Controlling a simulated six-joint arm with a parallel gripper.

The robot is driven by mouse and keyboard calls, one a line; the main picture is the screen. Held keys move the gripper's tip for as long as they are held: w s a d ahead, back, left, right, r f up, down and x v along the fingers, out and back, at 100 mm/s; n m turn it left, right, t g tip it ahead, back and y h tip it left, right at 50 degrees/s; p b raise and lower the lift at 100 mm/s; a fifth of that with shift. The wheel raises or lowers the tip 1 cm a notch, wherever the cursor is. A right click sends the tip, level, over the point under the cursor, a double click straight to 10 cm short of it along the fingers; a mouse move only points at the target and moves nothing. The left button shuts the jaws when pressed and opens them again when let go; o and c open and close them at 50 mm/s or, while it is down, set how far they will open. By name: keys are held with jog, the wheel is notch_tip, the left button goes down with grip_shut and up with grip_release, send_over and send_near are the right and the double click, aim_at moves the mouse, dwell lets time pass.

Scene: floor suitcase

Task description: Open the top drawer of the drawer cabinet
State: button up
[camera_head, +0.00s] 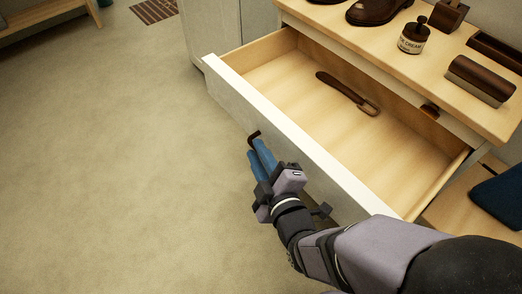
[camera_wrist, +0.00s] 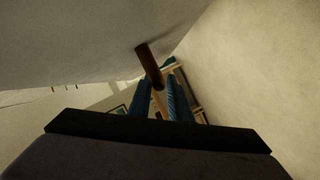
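The top drawer (camera_head: 285,128) of the drawer cabinet (camera_head: 440,62) is pulled well out, and its wooden inside shows. A brown belt-like strap with a buckle (camera_head: 345,92) lies in it. The drawer's dark brown handle (camera_head: 254,135) is on the outer side of its pale front; it also shows in the wrist view (camera_wrist: 148,62). My gripper (camera_head: 259,152) is at the handle, outside the drawer front. In the wrist view its blue fingers (camera_wrist: 160,90) lie on either side of the handle's lower end and look closed on it. The exact contact is small and dark.
On the cabinet top stand dark shoes (camera_head: 375,10), a cream jar (camera_head: 413,37) and a brush (camera_head: 480,80). A dark blue item (camera_head: 500,195) lies on wood at the right. The floor (camera_head: 110,160) left of the drawer is clear. A slatted brown mat (camera_head: 153,10) lies far off.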

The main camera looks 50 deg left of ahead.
jog(key=shift+w+r, duration=0.1)
jog(key=shift+w, duration=0.05)
jog(key=shift+r, duration=0.2)
notch_tip(320, 180, up, 10)
jog(key=p, duration=0.4)
jog(key=shift+f, duration=0.2)
